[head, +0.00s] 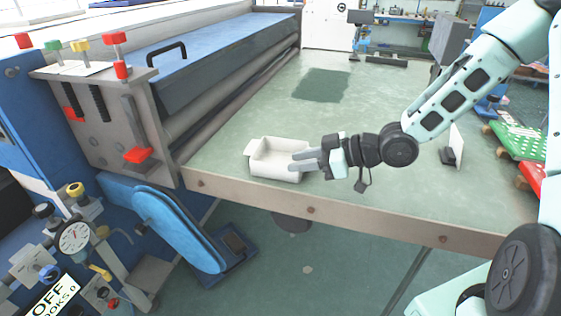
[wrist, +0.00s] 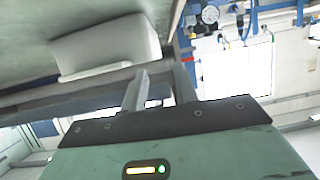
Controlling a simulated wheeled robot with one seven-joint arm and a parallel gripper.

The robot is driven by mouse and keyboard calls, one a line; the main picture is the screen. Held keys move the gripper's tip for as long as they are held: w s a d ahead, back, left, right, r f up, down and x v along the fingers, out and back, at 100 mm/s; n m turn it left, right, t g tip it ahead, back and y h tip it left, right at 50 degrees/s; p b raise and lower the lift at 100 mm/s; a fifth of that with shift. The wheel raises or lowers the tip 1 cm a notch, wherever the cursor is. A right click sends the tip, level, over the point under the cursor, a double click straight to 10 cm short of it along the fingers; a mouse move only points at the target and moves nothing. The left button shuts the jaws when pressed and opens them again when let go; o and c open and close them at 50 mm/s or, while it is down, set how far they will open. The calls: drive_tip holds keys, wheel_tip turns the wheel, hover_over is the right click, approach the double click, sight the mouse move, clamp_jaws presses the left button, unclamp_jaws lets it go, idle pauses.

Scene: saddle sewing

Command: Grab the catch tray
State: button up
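The catch tray is a white open-topped box (head: 276,158) on the green table, close to its front edge. My gripper (head: 296,161) is at the tray's right side in the head view, with its fingers pointing left and overlapping the tray in the picture. In the wrist view the white tray (wrist: 106,48) is at the upper left, ahead of the fingertips. The two fingers (wrist: 162,80) stand apart with a gap and nothing between them. I cannot tell whether a finger touches the tray.
A dark green mat (head: 321,84) lies farther back. A small upright plate on a dark base (head: 453,150) stands at the right. The middle of the table is clear.

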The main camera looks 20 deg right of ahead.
drive_tip(key=shift+p+x, duration=0.3)
drive_tip(key=shift+x, duration=2.55)
drive_tip(key=shift+w, duration=0.1)
clamp_jaws()
